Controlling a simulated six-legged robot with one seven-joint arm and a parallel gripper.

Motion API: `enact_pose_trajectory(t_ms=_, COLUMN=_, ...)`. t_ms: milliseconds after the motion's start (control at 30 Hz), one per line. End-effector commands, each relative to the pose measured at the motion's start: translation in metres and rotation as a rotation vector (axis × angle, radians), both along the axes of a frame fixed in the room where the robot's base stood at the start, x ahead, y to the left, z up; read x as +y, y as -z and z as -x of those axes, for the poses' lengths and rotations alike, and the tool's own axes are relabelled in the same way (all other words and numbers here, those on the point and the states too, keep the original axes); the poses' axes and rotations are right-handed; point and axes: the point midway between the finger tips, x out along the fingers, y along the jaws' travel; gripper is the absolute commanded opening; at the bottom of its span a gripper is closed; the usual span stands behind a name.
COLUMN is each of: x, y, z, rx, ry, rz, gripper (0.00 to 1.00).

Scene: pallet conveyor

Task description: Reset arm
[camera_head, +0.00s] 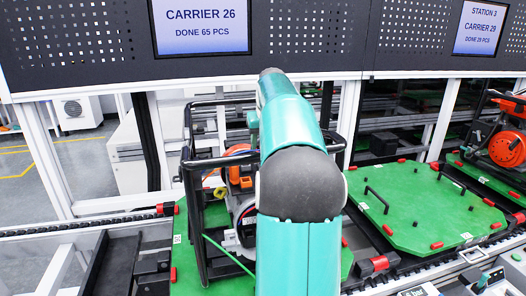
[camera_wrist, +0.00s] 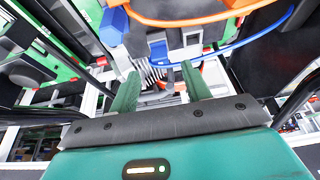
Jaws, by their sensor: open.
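My teal arm (camera_head: 297,190) reaches forward over the conveyor in the head view, and its gripper end is hidden there behind the arm. In the wrist view my gripper (camera_wrist: 160,90) shows two green fingers standing apart, with nothing held between them. The fingers point at a machine with a blue part (camera_wrist: 113,25), an orange part (camera_wrist: 195,12) and a blue hose (camera_wrist: 235,50). In the head view this black-framed machine (camera_head: 196,200) stands on a green pallet directly behind and left of my arm.
An empty green pallet (camera_head: 415,205) with black handles and red corner pieces lies to the right. An orange reel machine (camera_head: 506,148) stands on another pallet at far right. Perforated panels with screens (camera_head: 201,25) hang above. A white post (camera_head: 45,155) stands at left.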

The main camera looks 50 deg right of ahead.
Motion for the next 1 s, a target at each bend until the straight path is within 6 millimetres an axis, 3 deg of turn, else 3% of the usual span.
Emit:
enact_pose_trajectory(t_ms=200, x=0.011, y=-0.046, z=0.014, rx=-0.003, ry=-0.001, rz=0.003, gripper=0.48)
enact_pose_trajectory(t_ms=333, x=0.016, y=-0.064, z=0.02, rx=-0.001, ry=-0.001, rz=0.002, gripper=0.48)
enact_pose_trajectory(t_ms=500, x=0.019, y=-0.074, z=0.024, rx=0.0, ry=-0.001, rz=-0.001, gripper=0.48)
enact_pose_trajectory(t_ms=800, x=0.021, y=-0.076, z=0.024, rx=-0.001, ry=-0.003, rz=0.001, gripper=0.48)
enact_pose_trajectory(t_ms=900, x=0.036, y=-0.082, z=0.018, rx=-0.013, ry=-0.015, rz=0.013, gripper=0.48)
enact_pose_trajectory(t_ms=1000, x=0.071, y=-0.092, z=0.009, rx=-0.038, ry=-0.043, rz=0.039, gripper=0.48)
